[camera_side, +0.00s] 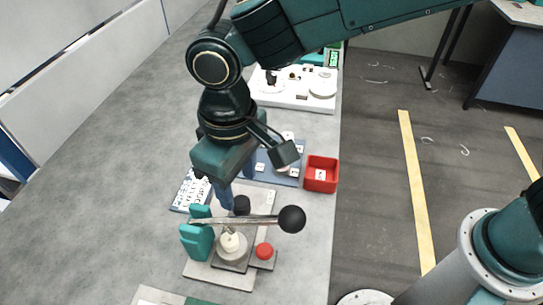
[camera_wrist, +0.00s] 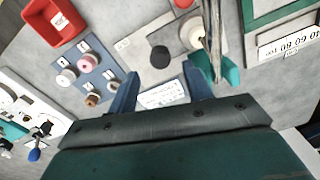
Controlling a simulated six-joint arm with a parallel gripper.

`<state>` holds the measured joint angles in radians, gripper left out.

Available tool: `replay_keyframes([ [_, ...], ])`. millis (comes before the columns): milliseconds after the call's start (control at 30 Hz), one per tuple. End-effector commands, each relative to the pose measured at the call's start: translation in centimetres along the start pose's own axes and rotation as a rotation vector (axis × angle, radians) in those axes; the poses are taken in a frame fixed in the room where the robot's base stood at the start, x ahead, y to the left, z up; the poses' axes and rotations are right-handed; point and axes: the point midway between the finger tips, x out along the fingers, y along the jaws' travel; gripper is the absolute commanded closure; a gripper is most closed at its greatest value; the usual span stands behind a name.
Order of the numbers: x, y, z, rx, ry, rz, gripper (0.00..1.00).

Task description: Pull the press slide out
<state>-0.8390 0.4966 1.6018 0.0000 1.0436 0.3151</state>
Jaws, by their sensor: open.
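The press (camera_side: 197,240) stands on a pale base plate at the front of the table, with a teal column and a long metal lever ending in a black ball. A cream cylinder (camera_side: 232,246) sits on a grey block under the lever. A black round knob (camera_side: 241,205) stands on the plate behind it; the knob also shows in the wrist view (camera_wrist: 160,57). I cannot make out clearly which part is the slide. My gripper (camera_side: 224,203) points down by the knob, seemingly apart from it. In the wrist view its blue fingers (camera_wrist: 162,84) are open and empty.
A red button (camera_side: 264,251) sits right of the cylinder. The lever crosses close to my gripper. Table left is clear.

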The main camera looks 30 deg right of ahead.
Motion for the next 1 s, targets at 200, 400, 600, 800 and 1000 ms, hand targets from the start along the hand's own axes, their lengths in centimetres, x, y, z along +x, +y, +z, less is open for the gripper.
replay_keyframes([
  [200, 3.1, 0.0, 0.0, 0.0, -0.002, 0.001, 0.5],
  [400, 4.6, 0.0, 0.0, 0.0, -0.001, 0.0, 0.5],
  [600, 5.0, 0.0, 0.0, 0.0, 0.0, 0.0, 0.5],
  [800, 4.9, 0.0, 0.0, 0.0, 0.0, 0.0, 0.54],
  [1000, 4.9, 0.0, 0.0, 0.0, 0.0, 0.0, 0.93],
])
